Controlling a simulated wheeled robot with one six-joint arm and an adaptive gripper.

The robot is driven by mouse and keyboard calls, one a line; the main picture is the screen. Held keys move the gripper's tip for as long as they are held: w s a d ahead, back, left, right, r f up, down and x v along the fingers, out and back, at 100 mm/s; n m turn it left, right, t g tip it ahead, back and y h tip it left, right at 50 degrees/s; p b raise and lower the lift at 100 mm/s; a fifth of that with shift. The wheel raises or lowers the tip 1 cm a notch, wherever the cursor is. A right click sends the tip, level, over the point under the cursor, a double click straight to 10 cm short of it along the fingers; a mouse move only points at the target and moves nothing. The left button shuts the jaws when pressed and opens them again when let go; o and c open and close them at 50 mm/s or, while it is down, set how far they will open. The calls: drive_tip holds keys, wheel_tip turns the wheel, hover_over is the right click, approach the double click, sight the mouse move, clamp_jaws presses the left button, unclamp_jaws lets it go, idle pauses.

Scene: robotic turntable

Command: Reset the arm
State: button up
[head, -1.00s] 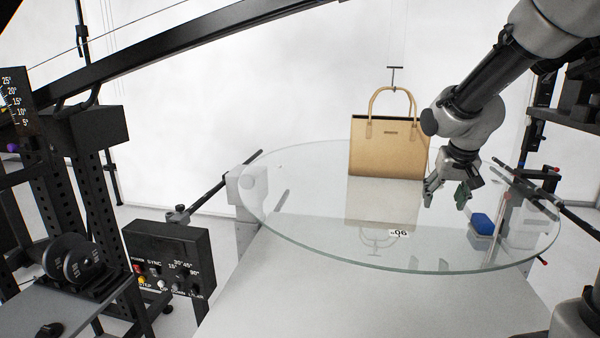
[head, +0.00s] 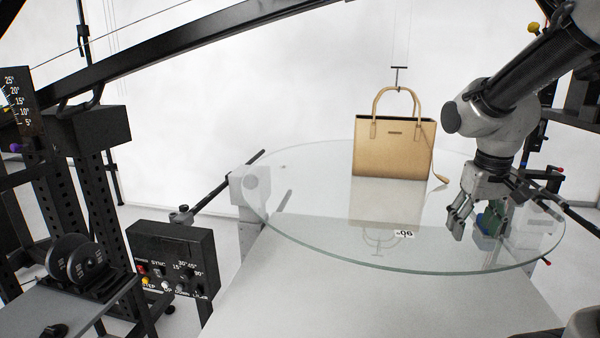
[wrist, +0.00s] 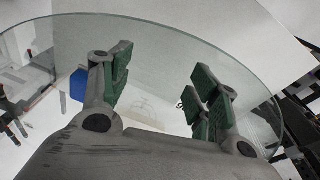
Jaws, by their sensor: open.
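My gripper (head: 475,222) hangs over the right part of the glass turntable (head: 300,225) in the head view, fingers pointing down. Its jaws are open with nothing between them. In the wrist view its two green-padded fingers (wrist: 155,95) stand well apart above the glass. A tan handbag (head: 393,150) stands upright on the turntable, left of and apart from my gripper, with a thin line and a small hook at its handles. A blue block (head: 484,226) is mostly hidden behind my gripper; a blue patch also shows in the wrist view (wrist: 77,86).
A small number label (head: 404,234) lies at the turntable's front. A black control box (head: 172,262) with knobs and buttons stands at the lower left, near a black rack with round weights (head: 75,258). A dark beam (head: 180,48) crosses the top. The turntable's left half is clear.

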drive_tip(key=s+r+t, duration=0.2)
drive_tip(key=s+r, duration=0.4)
drive_tip(key=s, duration=0.7)
drive_tip(key=shift+r+t+y, duration=0.15)
drive_tip(key=shift+t+y, duration=0.25)
